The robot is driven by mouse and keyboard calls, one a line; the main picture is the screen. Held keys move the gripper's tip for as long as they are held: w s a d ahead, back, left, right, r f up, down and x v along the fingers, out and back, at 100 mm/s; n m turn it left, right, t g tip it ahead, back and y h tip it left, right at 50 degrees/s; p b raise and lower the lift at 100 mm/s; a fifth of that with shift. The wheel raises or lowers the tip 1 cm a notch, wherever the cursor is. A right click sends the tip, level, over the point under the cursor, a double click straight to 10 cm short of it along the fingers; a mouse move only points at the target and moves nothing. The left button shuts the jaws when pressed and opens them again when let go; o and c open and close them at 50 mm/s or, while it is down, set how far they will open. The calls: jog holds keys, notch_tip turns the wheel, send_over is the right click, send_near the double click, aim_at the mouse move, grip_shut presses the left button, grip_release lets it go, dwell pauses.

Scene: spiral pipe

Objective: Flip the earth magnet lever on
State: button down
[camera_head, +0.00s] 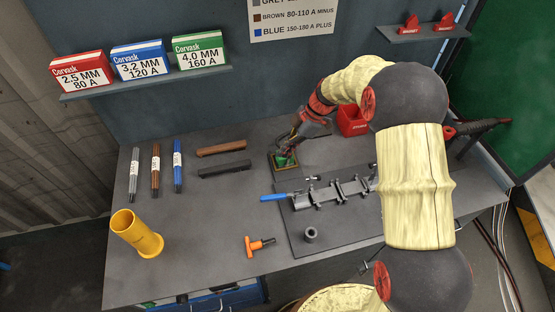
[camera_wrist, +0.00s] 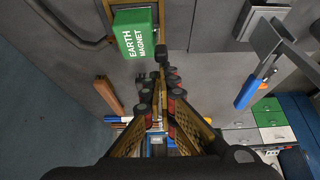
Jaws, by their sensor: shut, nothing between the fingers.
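The earth magnet, a green block with white "EARTH MAGNET" lettering, is at the top of the wrist view (camera_wrist: 135,34), beside a brown-edged frame. In the head view the green block (camera_head: 285,160) sits near the middle of the workbench, partly covered by my gripper. My gripper (camera_wrist: 159,88) is shut and empty, with its fingertips close to the magnet block. In the head view my gripper (camera_head: 291,143) is just above the magnet. A small dark knob-like part (camera_wrist: 160,53) shows by the block's lower right corner. I cannot tell whether it is the lever or how it is set.
A red box (camera_head: 351,123) is behind.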

jog(key=shift+w+d+f+y+b, duration=0.1)
jog(key=shift+d+f+y+b, duration=0.1)
jog(key=shift+d+y+b, duration=0.35)
jog(key=shift+w+d+f+y+b, duration=0.15)
jog(key=shift+d+y+b, duration=0.2)
jog(key=shift+b, duration=0.3)
jog(key=shift+s+a+r, duration=0.15)
jog(key=shift+a+r, duration=0.05)
jog(key=shift+r, duration=0.25)
jog(key=shift+d+r, duration=0.1)
jog(key=shift+r, duration=0.05)
jog(key=shift+r, duration=0.55)
jog(key=shift+a+r, duration=0.2)
jog(key=shift+a, duration=0.05)
jog(key=p+v, duration=0.1)
jog(key=v, duration=0.8)
jog(key=shift+a+r, duration=0.15)
jog(key=shift+r, duration=0.25)
